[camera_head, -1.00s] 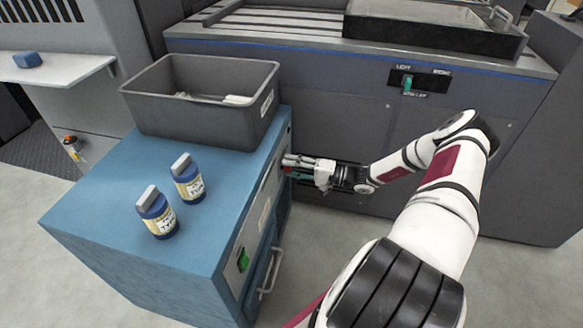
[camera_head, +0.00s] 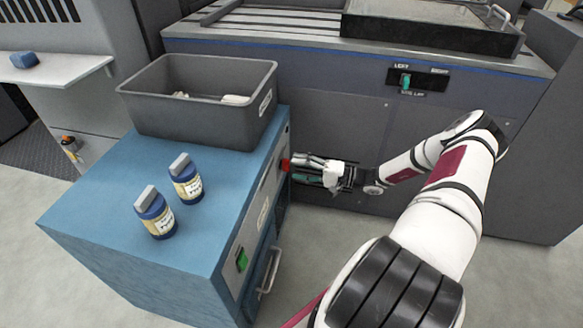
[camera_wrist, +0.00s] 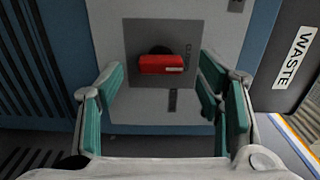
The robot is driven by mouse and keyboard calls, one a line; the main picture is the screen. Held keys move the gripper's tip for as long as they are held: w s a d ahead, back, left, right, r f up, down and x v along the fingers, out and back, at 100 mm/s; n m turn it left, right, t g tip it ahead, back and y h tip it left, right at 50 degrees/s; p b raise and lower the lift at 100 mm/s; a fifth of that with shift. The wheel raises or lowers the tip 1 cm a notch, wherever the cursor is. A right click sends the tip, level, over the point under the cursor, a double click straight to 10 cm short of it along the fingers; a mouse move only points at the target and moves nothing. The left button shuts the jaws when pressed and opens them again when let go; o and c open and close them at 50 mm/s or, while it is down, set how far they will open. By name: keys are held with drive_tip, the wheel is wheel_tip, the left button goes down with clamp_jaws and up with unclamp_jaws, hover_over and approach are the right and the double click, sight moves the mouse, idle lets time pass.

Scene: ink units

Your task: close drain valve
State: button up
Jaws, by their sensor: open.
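The drain valve has a red handle (camera_wrist: 162,64) on a grey plate (camera_wrist: 172,95) on the side of the blue cabinet. In the wrist view the handle lies crosswise, with a dark round hub behind its upper edge. The handle (camera_head: 285,165) shows as a small red spot in the head view. My gripper (camera_head: 305,169) is beside the cabinet, facing this side, with a small gap to the handle. In the wrist view my gripper (camera_wrist: 162,80) is open, its green-padded fingers spread either side of the handle with nothing between them.
A grey bin (camera_head: 195,108) marked WASTE stands on the blue cabinet (camera_head: 105,210), beside two dark blue bottles (camera_head: 155,215) (camera_head: 186,180). A drawer handle (camera_head: 271,270) and green switch (camera_head: 242,260) are lower on the same side. A large grey machine (camera_head: 350,120) stands behind my arm.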

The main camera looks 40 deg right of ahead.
drive_tip(key=v, duration=0.8)
drive_tip(key=shift+s+d, duration=0.25)
drive_tip(key=shift+s, duration=0.05)
drive_tip(key=s+a+r+n+g+h, duration=0.2)
drive_tip(key=a+r+n+g, duration=0.2)
drive_tip(key=a+r+g, duration=0.65)
drive_tip(key=s+a+r+n+g+h, duration=0.1)
drive_tip(key=s+a+r+n+g, duration=0.4)
drive_tip(key=a+r, duration=0.95)
drive_tip(key=s+a+r+g+h, duration=0.1)
drive_tip(key=s+a+r+h, duration=0.45)
drive_tip(key=s+r, duration=0.35)
drive_tip(key=s+a+r+t+h, duration=0.1)
drive_tip(key=s+t+h, duration=0.2)
drive_tip(key=s, duration=0.9)
wheel_tip(320, 180, up, 34)
drive_tip(key=n+t+p, duration=0.1)
drive_tip(key=t+p, duration=0.2)
drive_tip(key=p, duration=2.8)
drive_tip(key=shift+s+d+f+p, duration=0.2)
drive_tip(key=shift+s+p, duration=0.05)
drive_tip(key=shift+p, duration=0.15)
